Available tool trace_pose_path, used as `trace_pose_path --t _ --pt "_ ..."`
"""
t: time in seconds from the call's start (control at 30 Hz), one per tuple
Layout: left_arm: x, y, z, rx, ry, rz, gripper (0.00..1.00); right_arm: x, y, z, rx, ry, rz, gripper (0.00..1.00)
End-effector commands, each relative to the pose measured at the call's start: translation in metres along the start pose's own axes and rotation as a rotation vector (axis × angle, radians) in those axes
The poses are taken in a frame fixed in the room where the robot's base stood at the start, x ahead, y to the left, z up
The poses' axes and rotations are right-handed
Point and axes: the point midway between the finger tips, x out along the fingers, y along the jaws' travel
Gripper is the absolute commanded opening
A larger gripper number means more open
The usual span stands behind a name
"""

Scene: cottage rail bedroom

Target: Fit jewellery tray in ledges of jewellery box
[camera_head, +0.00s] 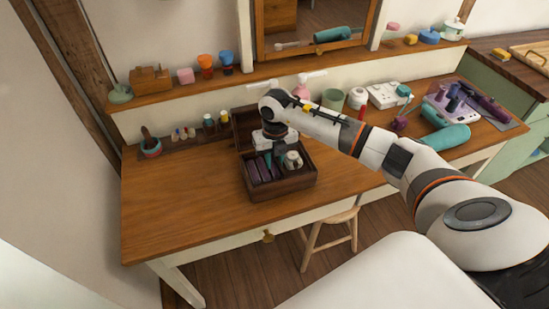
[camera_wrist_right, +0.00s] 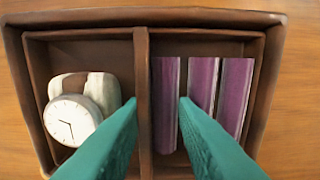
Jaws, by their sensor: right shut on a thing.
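The dark wooden jewellery box (camera_head: 285,190) stands on the desk with its lid (camera_head: 243,124) raised at the back. The brown jewellery tray (camera_wrist_right: 200,34) lies within the box walls (camera_wrist_right: 272,70) in the right wrist view. Whether it rests on the ledges cannot be told, as they are hidden. A watch (camera_wrist_right: 72,118) is in the tray's left compartment and purple padded rolls (camera_wrist_right: 202,85) are in the right one. My left gripper is out of view.
The wooden desk (camera_head: 185,205) is clear left of and in front of the box. Small bottles (camera_head: 209,122) stand behind it. A stool (camera_head: 330,237) stands below.

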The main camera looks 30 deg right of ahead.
Motion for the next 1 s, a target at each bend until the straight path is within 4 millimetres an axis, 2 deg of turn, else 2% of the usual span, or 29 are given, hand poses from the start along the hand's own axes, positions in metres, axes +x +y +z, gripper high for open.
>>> trace_pose_path --t 0.03,0.07,0.2,0.47,0.57,0.67,1.0 --pt "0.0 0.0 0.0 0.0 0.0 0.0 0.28 -0.001 0.0 0.0 0.0 0.001 0.0 0.01" --pt "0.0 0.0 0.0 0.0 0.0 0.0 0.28 -0.001 0.0 0.0 0.0 0.001 0.0 0.31" --pt "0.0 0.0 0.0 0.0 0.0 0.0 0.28 0.0 0.0 0.0 0.0 0.001 -0.001 0.51" --pt "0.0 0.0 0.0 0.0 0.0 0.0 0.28 0.0 -0.002 0.001 -0.002 -0.001 -0.003 0.51" --pt "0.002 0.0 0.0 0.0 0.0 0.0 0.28 -0.006 -0.002 0.0 -0.003 0.0 -0.004 0.51" --pt "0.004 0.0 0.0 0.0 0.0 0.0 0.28 -0.02 0.0 -0.001 -0.003 0.003 -0.003 0.51" --pt "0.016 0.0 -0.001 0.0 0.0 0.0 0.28 -0.092 0.003 -0.001 0.002 0.006 0.0 0.51"
